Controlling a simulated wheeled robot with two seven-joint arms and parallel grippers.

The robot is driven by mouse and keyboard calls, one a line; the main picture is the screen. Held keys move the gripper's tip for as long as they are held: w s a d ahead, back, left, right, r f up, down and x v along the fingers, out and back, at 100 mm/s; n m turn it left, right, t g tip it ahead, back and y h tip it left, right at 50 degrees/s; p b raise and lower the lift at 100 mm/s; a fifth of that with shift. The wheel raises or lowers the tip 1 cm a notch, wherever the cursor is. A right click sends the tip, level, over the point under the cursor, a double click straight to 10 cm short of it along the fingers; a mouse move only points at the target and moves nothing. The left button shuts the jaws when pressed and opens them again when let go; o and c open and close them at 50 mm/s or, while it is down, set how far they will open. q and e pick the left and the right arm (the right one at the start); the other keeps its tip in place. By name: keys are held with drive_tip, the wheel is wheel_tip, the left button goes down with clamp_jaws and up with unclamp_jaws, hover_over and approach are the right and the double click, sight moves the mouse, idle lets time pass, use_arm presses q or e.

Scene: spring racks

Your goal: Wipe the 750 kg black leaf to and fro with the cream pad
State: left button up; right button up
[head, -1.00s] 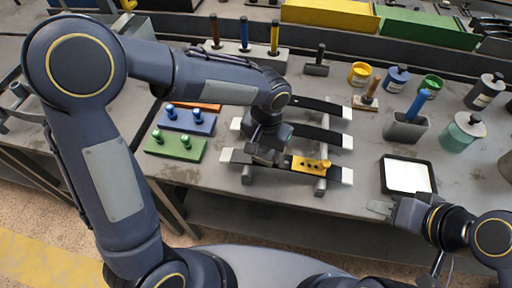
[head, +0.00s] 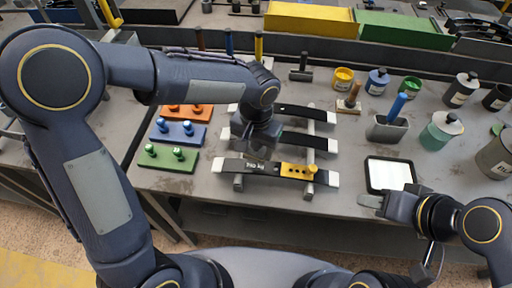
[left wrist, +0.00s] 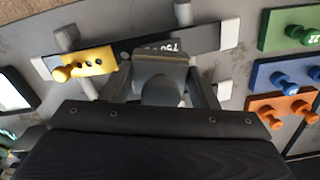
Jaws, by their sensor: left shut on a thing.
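The black leaf (head: 240,166) marked 750 in the left wrist view (left wrist: 206,38) lies nearest on the rack, with white ends and upside-down white lettering. A yellow block (head: 291,170) with a knob sits on its right part. My left gripper (head: 262,145) is above the rack, just behind this leaf. It is shut on a grey-looking piece (left wrist: 162,80), mostly hidden; I cannot tell whether it is the cream pad. A tan block with a dark handle (head: 348,105) stands behind the rack. My right gripper (head: 370,203) is by the white-topped tray; its opening is unclear.
Two more black leaves (head: 318,144) lie behind. Green (head: 168,160), blue and orange knobbed plates are at left. A white-topped tray (head: 389,174), a grey holder (head: 385,130) and several pots and jars stand at right. Yellow (head: 310,18) and green bins are at the back.

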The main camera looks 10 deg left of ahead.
use_arm(q)
drive_tip(key=shift+r, duration=0.4)
use_arm(e)
drive_tip(key=shift+r, duration=0.3)
